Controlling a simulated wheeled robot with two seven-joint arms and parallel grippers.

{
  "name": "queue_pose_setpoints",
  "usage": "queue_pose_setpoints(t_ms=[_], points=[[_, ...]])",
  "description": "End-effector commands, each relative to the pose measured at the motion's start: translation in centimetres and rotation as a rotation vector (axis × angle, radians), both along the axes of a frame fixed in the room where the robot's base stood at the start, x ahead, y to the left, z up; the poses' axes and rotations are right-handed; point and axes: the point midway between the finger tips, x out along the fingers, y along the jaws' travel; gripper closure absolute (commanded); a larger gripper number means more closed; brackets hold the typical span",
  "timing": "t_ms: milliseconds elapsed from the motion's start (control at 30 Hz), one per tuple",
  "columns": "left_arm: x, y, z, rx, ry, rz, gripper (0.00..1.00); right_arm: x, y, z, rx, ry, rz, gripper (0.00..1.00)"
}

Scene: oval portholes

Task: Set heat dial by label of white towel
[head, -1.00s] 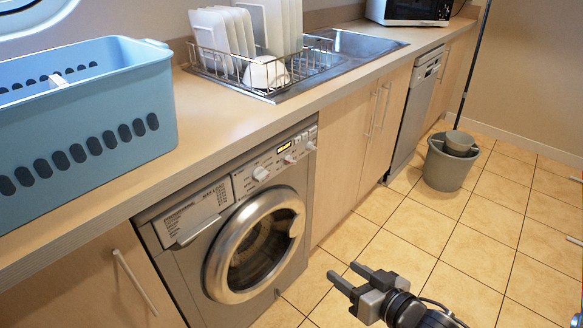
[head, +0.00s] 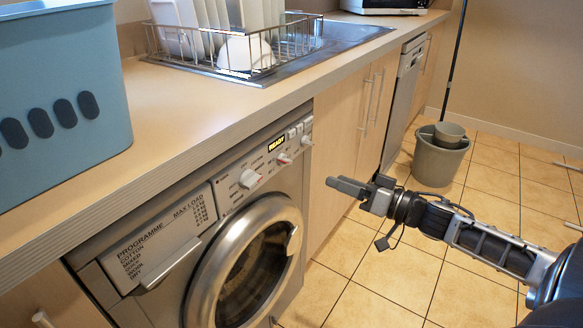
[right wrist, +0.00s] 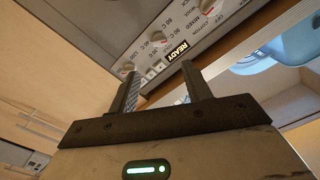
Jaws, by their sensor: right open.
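The washing machine (head: 160,245) stands under the counter. Its heat dial (head: 284,158) is the middle knob, white with a red mark; the right wrist view shows the same heat dial (right wrist: 157,38) with degree marks, upside down. The larger programme dial (head: 250,179) is to its left, a third knob (head: 307,141) to its right. My right gripper (head: 346,187) is open and empty, in front of the panel and apart from it. In the right wrist view its fingers (right wrist: 160,88) point toward the panel. No white towel or its label is clearly visible. My left gripper is out of view.
A blue basket (head: 60,95) stands on the counter (head: 200,105) at left. A dish rack (head: 240,50) with white plates stands behind. A grey bucket (head: 438,160) is on the tiled floor, which is mostly clear. The READY display (head: 276,143) is lit.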

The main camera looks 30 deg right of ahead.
Motion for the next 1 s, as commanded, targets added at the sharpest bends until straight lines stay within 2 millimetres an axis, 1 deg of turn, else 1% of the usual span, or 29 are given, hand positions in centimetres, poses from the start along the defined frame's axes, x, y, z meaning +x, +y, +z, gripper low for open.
queue_pose_setpoints(t_ms=[33, 100, 433, 600, 800, 1000], points=[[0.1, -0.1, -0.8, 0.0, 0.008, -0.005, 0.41, 1.0, 0.4, -0.1, 0.001, -0.005, 0.001, 0.51], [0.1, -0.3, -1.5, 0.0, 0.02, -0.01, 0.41, 2.2, 0.9, -0.1, -0.001, -0.005, 0.0, 0.51], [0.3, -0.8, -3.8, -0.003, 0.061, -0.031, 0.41, 7.3, 3.0, 0.0, -0.001, -0.004, -0.002, 0.51], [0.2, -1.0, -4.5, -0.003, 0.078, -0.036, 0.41, 9.6, 3.9, 0.0, 0.0, -0.003, -0.003, 0.51], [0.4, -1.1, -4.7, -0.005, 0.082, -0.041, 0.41, 11.3, 4.7, 0.0, 0.001, -0.001, -0.002, 0.51], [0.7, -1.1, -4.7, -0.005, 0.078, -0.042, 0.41, 11.9, 4.9, -0.1, 0.0, 0.002, -0.003, 0.51]])
